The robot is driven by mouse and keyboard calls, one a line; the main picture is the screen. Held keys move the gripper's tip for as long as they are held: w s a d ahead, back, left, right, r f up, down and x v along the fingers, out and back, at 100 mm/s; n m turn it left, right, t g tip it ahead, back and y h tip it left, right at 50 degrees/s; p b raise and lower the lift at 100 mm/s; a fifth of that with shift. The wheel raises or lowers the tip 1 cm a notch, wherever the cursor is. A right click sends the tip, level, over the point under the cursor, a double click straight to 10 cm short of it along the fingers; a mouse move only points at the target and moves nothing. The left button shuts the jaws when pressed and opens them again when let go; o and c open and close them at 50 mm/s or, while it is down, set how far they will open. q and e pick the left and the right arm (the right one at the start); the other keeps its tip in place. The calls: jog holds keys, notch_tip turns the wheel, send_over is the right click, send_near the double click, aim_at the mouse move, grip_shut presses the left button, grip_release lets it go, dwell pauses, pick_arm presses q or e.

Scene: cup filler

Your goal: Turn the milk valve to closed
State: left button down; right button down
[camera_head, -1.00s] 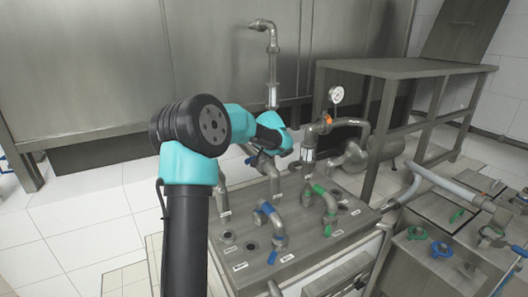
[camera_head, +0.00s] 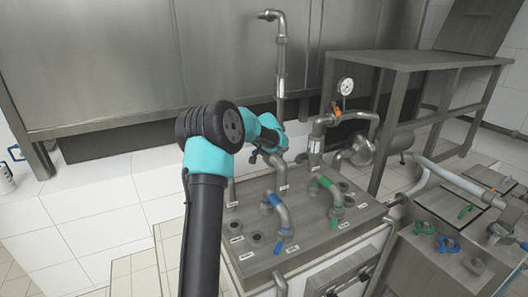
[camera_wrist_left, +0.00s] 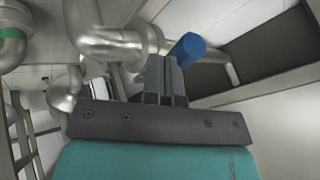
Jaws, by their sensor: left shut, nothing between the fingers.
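In the left wrist view a blue valve handle (camera_wrist_left: 187,50) sits beside a flanged steel pipe. My left gripper (camera_wrist_left: 166,70) is shut and empty, with its fingertips right at the lower left of this handle. I cannot tell whether they touch it. In the head view my left arm reaches over the left side of the pipe machine (camera_head: 310,225), and its fingers are mostly hidden behind the teal wrist. No label for the milk valve is readable, so I cannot tell for sure that this handle is the milk one. My right gripper is not in view.
Pipes with blue (camera_head: 274,199) and green (camera_head: 326,182) bands stand on the machine top. A pressure gauge (camera_head: 346,86) rises behind them. A tall steel pipe (camera_head: 280,60) stands behind my wrist. A metal table (camera_head: 410,58) is at the back right. Several blue and green fittings lie at the right.

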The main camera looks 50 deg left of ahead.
pick_arm(q)
jog(key=shift+s+a, duration=0.25)
jog(key=shift+a, duration=0.9)
jog(key=shift+s+a, duration=0.25)
jog(key=shift+a, duration=0.85)
jog(key=shift+s+d+r, duration=0.1)
jog(key=shift+s+d, duration=0.1)
jog(key=shift+d, duration=0.35)
jog(key=s+v, duration=0.1)
jog(key=v, duration=1.1)
jog(key=shift+s+d+f, duration=0.2)
jog(key=shift+f, duration=0.25)
